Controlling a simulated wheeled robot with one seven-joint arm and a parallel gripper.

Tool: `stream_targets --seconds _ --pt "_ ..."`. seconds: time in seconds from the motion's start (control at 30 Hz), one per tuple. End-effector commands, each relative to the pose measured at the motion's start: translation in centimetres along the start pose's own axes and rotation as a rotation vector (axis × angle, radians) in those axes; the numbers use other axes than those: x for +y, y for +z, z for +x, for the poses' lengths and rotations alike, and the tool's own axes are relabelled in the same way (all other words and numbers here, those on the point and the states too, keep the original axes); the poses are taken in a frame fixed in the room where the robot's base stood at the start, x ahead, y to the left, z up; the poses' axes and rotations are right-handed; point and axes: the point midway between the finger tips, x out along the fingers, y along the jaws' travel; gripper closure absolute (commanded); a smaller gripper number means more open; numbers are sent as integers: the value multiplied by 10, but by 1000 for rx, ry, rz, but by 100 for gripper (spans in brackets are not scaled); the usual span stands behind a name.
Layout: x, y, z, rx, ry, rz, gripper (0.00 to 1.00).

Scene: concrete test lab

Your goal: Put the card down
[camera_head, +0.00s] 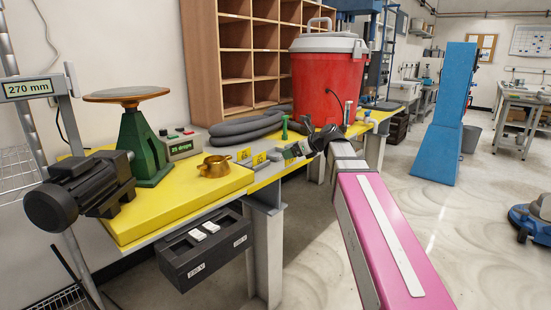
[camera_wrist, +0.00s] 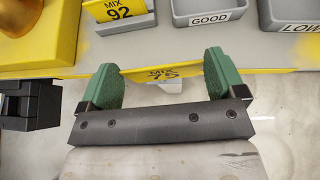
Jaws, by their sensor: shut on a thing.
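My gripper (camera_wrist: 165,79) shows in the wrist view, with its two green finger pads on either side of a yellow card (camera_wrist: 162,73) reading MIX 75. It is shut on this card. The card is seen at a steep angle, near the yellow front edge of the bench. I cannot tell whether its lower edge touches anything. In the head view my gripper is over the front of the bench, but its fingers are too small to read clearly.
Another yellow card (camera_wrist: 118,9), reading MIX 92, stands on the bench. Grey bins marked GOOD (camera_wrist: 208,19) and LOW (camera_wrist: 300,28) stand right of it. A brass cup (camera_head: 214,167) sits on a yellow block (camera_head: 150,212). Dark hoses (camera_head: 245,128) and a red drum (camera_head: 325,85) stand behind.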

Motion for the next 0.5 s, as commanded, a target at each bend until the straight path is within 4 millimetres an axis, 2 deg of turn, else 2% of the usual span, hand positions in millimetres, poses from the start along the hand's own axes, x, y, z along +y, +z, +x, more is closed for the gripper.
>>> stream_targets --seconds 0.03,0.2,0.33,0.5 --pt "2 23 3 -4 1 -6 37" --pt "14 76 5 -11 1 -4 37" --pt "20 99 5 -15 1 -1 37" --pt "18 109 10 -16 0 2 37"
